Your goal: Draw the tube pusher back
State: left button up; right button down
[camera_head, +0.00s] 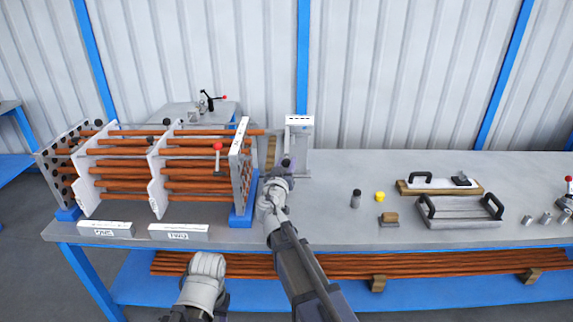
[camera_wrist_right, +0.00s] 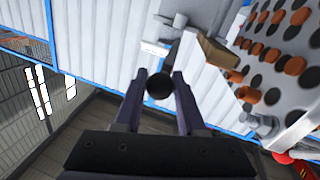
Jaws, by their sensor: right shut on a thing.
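The tube pusher (camera_head: 299,129) appears to be the pale upright unit at the right end of the flanged shell, on the bench. My right gripper (camera_head: 287,163) is in front of it. In the right wrist view, my right gripper (camera_wrist_right: 160,90) has its fingers on both sides of a dark round-ended knob (camera_wrist_right: 159,87) and is shut on it. The knob seems to belong to the pusher, whose pale body shows behind. The shell (camera_head: 241,165) holds several copper tubes, with white plates and a blue foot.
A red-knobbed lever (camera_head: 218,160) stands out at the shell's right plate, left of my right gripper. A dark cylinder (camera_head: 356,198), a yellow piece (camera_head: 380,196) and a handled tray (camera_head: 458,211) lie to the right. The bench between them and my right arm is clear.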

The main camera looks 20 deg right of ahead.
jog(key=shift+d, duration=0.1)
dwell(0.3)
jog(key=d, duration=0.1)
jog(key=s+d, duration=0.1)
jog(key=d, duration=0.3)
jog(key=shift+s+d, duration=0.25)
jog(key=shift+s, duration=0.05)
jog(key=c, duration=0.5)
grip_release()
jog(key=shift+d, duration=0.1)
jog(key=shift+s, duration=0.1)
jog(key=shift+v, duration=3.85)
